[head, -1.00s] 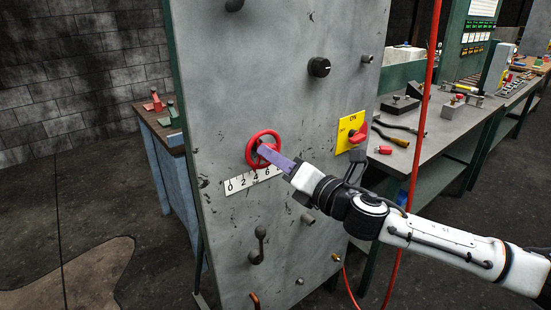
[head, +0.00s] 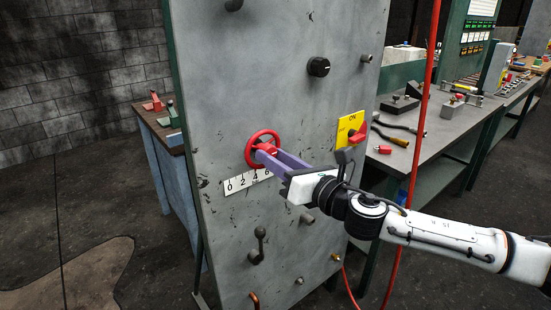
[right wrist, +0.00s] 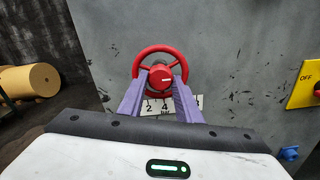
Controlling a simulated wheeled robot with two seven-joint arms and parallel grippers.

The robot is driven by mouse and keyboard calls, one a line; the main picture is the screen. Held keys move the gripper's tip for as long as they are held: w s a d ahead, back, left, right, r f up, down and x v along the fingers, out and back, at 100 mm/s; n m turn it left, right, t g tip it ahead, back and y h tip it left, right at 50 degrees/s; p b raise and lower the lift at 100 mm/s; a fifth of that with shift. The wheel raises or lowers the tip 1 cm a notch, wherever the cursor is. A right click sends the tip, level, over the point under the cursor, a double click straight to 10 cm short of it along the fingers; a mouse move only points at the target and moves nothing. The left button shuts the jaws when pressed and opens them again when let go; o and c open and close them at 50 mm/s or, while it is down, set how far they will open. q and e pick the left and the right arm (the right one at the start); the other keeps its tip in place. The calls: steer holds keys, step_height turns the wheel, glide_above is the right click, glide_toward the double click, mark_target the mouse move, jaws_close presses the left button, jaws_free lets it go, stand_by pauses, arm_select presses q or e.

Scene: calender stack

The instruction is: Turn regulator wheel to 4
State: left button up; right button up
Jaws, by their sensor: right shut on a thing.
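The red regulator wheel (head: 250,151) sits on the grey upright panel, just above a white number scale (head: 236,184) on which 0, 2, 4 and 6 show in the head view. My right gripper (head: 266,151) is shut on the wheel's central hub, with its two purple fingers on either side of it. In the right wrist view, the wheel's rim (right wrist: 157,48) shows around the fingertips (right wrist: 162,76). A short white mark is on the hub face. The 4 on the scale (right wrist: 165,103) shows between the fingers. My left gripper is not in view.
A yellow ON/OFF plate with a red switch (head: 357,133) is right of the wheel, near my right wrist. A black knob (head: 318,67) is above and a grey crank (head: 258,246) below. A red hose (head: 423,100) hangs in front of the workbench (head: 440,140).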

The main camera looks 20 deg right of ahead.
steer(key=o, duration=1)
steer(key=shift+o, duration=0.2)
steer(key=shift+s, duration=0.1)
steer(key=b+v, duration=0.2)
steer(key=v, duration=0.8)
